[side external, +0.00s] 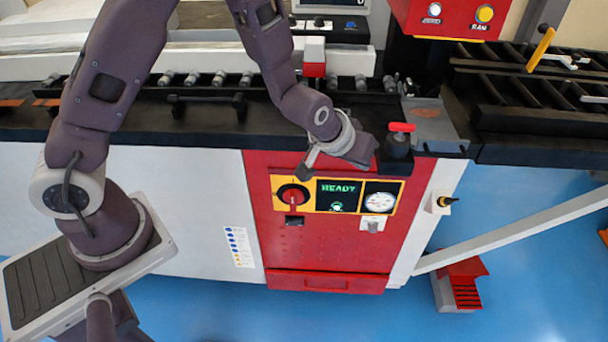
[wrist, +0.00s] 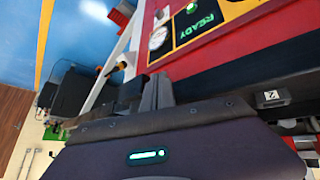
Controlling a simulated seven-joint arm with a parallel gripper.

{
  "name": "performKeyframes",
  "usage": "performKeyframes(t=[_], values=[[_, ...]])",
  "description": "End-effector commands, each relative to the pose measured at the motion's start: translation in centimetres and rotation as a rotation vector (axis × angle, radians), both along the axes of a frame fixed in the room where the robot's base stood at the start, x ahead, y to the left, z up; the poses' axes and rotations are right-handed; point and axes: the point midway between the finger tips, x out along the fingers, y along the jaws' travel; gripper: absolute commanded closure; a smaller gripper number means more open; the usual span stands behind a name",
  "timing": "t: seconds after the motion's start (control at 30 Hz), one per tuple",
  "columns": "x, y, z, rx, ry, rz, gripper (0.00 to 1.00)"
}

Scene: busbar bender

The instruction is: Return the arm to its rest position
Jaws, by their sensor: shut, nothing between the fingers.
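My arm arches over from the left. In the wrist view my gripper (wrist: 157,84) has its fingers together, with nothing seen between them. The panel's green READY display (side external: 338,196) is lit; it also shows tilted in the wrist view (wrist: 195,22). Whether the fingers touch anything is hard to tell in the side view.
A red rotary knob (side external: 292,196) and a round gauge (side external: 379,201) flank the display. A red box with buttons (side external: 455,18) overhangs at upper right. A black rack (side external: 520,95) stands right. Blue floor (side external: 370,318) lies open in front.

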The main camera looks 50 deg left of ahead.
Motion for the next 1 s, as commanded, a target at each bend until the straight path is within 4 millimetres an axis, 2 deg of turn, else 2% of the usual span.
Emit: performKeyframes(t=[0.03, 0.1, 0.17, 0.2, 0.27, 0.3, 0.4, 0.5, 0.6, 0.7, 1.0], values=[[-0.9, 0.4, 3.9, -0.026, 0.001, -0.016, 1.0], [-3.7, 1.0, 8.9, -0.047, 0.025, -0.06, 1.0], [-6.8, 1.9, 12.6, -0.049, 0.043, -0.1, 1.0], [-9.2, 2.5, 14.7, -0.044, 0.053, -0.126, 1.0], [-13.1, 3.6, 17.3, -0.023, 0.069, -0.163, 1.0], [-15.8, 4.3, 18.6, -0.004, 0.079, -0.185, 1.0], [-22.2, 6.0, 20.1, 0.055, 0.108, -0.219, 1.0], [-26.8, 7.2, 20.3, 0.106, 0.135, -0.231, 1.0], [-29.3, 7.8, 20.0, 0.136, 0.154, -0.233, 1.0], [-30.1, 8.0, 19.9, 0.145, 0.164, -0.234, 1.0], [-30.1, 8.0, 19.9, 0.143, 0.164, -0.234, 1.0]])
